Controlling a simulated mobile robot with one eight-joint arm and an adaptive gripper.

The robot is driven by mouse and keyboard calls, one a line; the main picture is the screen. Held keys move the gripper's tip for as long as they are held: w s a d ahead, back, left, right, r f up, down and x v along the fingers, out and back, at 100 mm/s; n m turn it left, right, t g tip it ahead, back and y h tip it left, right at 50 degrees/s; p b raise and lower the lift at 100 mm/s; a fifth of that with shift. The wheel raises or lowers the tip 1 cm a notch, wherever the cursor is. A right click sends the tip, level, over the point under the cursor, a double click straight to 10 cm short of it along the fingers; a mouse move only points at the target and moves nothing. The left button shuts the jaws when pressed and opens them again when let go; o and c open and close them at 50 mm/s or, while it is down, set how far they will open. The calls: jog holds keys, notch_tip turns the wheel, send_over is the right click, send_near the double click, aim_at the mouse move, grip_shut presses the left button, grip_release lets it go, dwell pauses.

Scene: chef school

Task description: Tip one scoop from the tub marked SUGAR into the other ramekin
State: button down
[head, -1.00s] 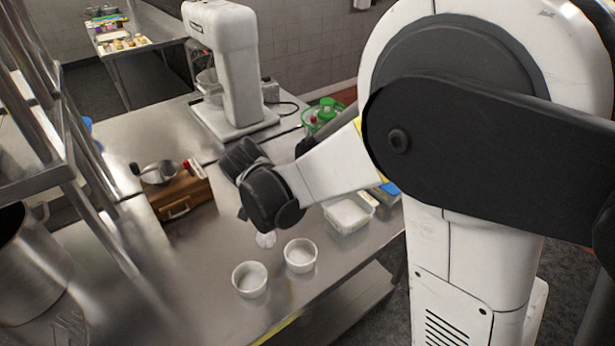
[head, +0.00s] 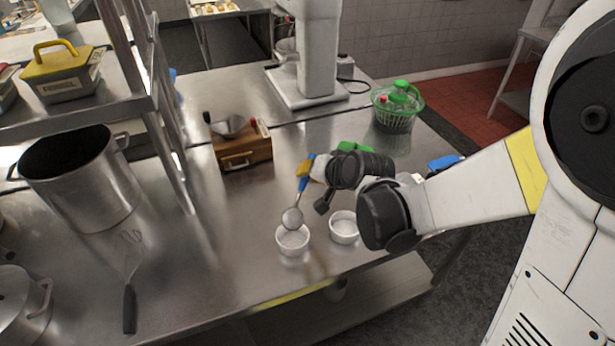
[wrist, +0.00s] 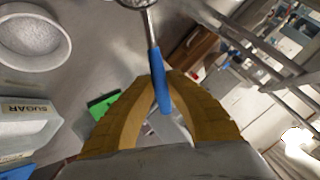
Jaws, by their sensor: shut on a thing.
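My gripper (head: 306,166) is shut on the blue handle of a metal scoop (head: 293,217); the blue handle (wrist: 158,75) also shows between my yellow fingers (wrist: 162,86) in the wrist view. The scoop's bowl hangs low at the left ramekin (head: 293,242), overlapping its far rim; I cannot tell whether they touch. The bowl is mostly cut off in the wrist view, so its contents are unclear. The right ramekin (head: 343,229) stands beside it. One ramekin with white grains (wrist: 35,32) shows in the wrist view. The tub marked SUGAR (wrist: 30,128) is at lower left there.
A wooden box (head: 242,152) with a metal bowl stands behind. A stand mixer (head: 318,60) and green salad spinner (head: 396,108) stand at the back. The table's front edge is near the ramekins.

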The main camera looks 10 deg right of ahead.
jog(key=n+y+b, duration=0.1)
jog(key=y+b, duration=0.1)
jog(key=b, duration=0.1)
jog(key=n+y+b, duration=0.1)
jog(key=y+b, duration=0.1)
jog(key=y, duration=0.1)
jog(key=f+n+y+b, duration=0.1)
jog(key=y+b, duration=0.2)
jog(key=shift+d+b, duration=0.3)
jog(key=shift+b, duration=0.05)
jog(key=shift+y, duration=0.3)
jog(key=shift+r, duration=0.15)
